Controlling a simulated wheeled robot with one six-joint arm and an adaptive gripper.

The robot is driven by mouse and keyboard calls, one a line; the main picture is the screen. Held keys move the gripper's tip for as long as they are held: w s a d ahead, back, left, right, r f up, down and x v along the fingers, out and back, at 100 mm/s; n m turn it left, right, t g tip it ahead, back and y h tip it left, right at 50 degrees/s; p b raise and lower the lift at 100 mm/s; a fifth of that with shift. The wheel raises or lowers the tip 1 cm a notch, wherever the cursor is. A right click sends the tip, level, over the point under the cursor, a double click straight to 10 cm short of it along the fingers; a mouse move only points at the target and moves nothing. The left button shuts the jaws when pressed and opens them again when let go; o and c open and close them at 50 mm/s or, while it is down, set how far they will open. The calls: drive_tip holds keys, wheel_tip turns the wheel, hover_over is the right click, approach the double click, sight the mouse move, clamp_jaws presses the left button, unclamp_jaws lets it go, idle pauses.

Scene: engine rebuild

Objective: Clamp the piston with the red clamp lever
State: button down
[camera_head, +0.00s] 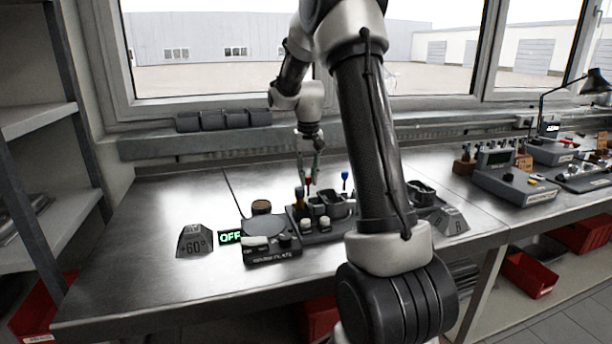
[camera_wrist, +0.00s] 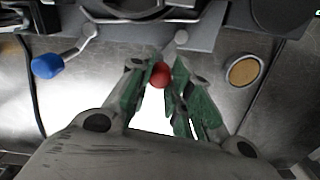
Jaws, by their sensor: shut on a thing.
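The red ball knob of the clamp lever (camera_head: 308,180) stands at the back of a dark fixture (camera_head: 325,207) on the bench. My gripper (camera_head: 308,172) reaches down from behind the fixture and is shut on the red knob. In the wrist view the red knob (camera_wrist: 160,75) sits between the green-padded fingertips (camera_wrist: 162,82). A blue knob on a second lever (camera_head: 345,174) stands to the right; it also shows at the left of the wrist view (camera_wrist: 47,66). I cannot make out the piston clearly, and my arm hides the fixture's right part.
A plate device (camera_head: 272,255), a green "OFF" display (camera_head: 230,237) and a "+60°" block (camera_head: 195,241) stand left of the fixture. A round tan-topped item (camera_head: 261,206) is behind the device. Another instrument (camera_head: 517,187) stands at right. The bench's left part is clear.

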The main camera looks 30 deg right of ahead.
drive_tip(key=shift+d+m, duration=0.1)
drive_tip(key=shift+m, duration=0.2)
idle(0.4)
drive_tip(key=c, duration=1.3)
unclamp_jaws()
drive_tip(key=shift+s, duration=0.1)
wheel_tip(320, 180, up, 12)
